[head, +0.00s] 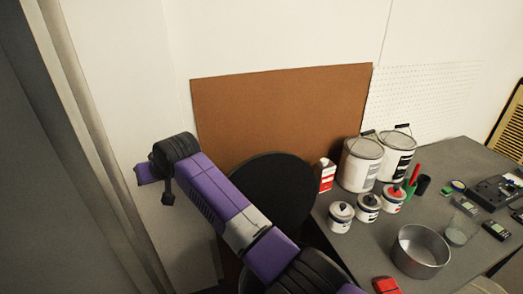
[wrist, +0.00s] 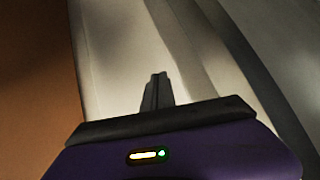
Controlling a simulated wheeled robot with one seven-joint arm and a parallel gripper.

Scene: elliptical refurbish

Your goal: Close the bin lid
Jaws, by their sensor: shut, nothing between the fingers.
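The bin lid (head: 279,184) is a dark round disc in the head view, raised and facing me, in front of a brown board and beside the table's left edge. My arm crosses in front of its lower left part. The bin's body is mostly hidden behind my arm and the table. My gripper (wrist: 157,91) is shut and empty in the wrist view, with its fingers together against a pale wall.
The grey table (head: 467,163) at right bears paint cans (head: 360,166), small tins, a metal pot (head: 420,252) and tools. The brown board (head: 280,105) leans on the wall behind the lid. A grey curtain or panel (head: 50,190) stands at left.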

